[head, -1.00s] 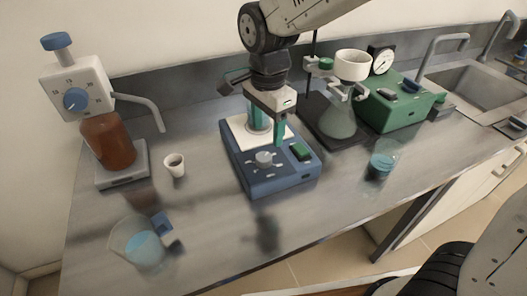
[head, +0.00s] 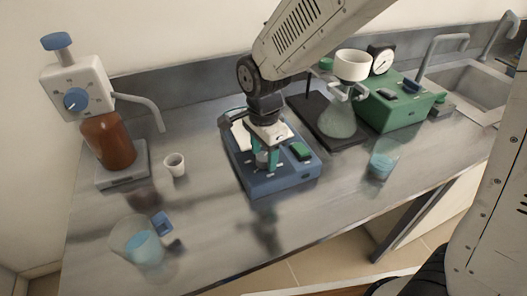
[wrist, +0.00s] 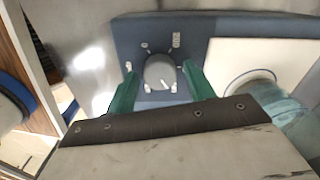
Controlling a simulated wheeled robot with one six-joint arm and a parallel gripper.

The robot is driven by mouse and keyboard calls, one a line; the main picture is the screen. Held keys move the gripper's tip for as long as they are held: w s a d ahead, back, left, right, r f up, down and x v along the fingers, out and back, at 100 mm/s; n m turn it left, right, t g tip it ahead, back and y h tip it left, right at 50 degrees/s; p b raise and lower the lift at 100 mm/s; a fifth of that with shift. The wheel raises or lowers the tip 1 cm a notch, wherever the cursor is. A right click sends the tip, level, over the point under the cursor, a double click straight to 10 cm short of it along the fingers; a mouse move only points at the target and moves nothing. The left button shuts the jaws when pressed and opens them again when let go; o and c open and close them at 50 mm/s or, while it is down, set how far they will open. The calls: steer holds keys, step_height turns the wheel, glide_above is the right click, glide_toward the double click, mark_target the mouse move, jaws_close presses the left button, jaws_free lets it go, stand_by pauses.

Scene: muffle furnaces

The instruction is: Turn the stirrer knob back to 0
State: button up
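The stirrer is a blue box (head: 290,183) with a white top plate, in the middle of the bench in the head view. Its grey round knob (wrist: 160,71) shows in the wrist view with white marks around it. A white pointer line on the knob is toward the lower right in that view. My gripper (wrist: 158,82) has its two green fingers apart, one on each side of the knob. A gap shows between each finger and the knob. In the head view my gripper (head: 264,160) is over the stirrer's front panel and partly hides the knob.
A beaker with blue liquid (head: 383,160), a white cup (head: 175,165) and a bottle dispenser (head: 107,140) stand around. A flask (head: 338,120) and green pump (head: 398,106) are behind right.

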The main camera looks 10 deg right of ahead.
steer(key=c, duration=0.7)
steer(key=shift+c, duration=0.2)
